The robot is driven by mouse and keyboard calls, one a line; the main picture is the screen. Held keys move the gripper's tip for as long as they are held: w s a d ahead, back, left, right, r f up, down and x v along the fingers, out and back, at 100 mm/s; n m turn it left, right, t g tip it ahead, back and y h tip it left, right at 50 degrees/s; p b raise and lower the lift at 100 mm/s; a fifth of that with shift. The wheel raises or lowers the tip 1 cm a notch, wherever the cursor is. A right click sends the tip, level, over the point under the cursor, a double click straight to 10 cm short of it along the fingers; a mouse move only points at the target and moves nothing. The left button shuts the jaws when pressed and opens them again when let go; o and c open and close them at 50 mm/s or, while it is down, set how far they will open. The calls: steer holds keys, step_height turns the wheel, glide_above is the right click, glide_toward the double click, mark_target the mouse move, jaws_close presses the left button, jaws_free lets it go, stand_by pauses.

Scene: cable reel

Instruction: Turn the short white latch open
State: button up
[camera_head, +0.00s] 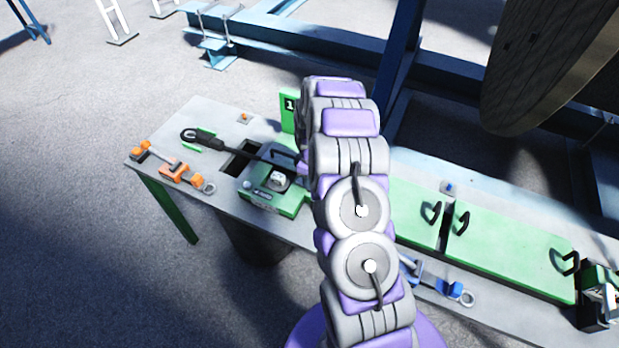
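My arm rises up the middle of the picture and bends over to the far side. Its links hide most of its end. Dark and purple parts beside the box's right back corner may belong to my gripper, but its fingers cannot be made out.
Orange clamps (175,172) sit at the bench's left end. Green panels (515,252) with black handles cover the right side. A large reel (548,65) stands behind, with blue beams.

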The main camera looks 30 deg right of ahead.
steer(key=o, duration=1)
steer(key=shift+d, duration=0.1)
steer(key=shift+c, duration=0.2)
step_height(320, 180, up, 17)
steer(key=p, duration=0.1)
steer(key=shift+r, duration=0.15)
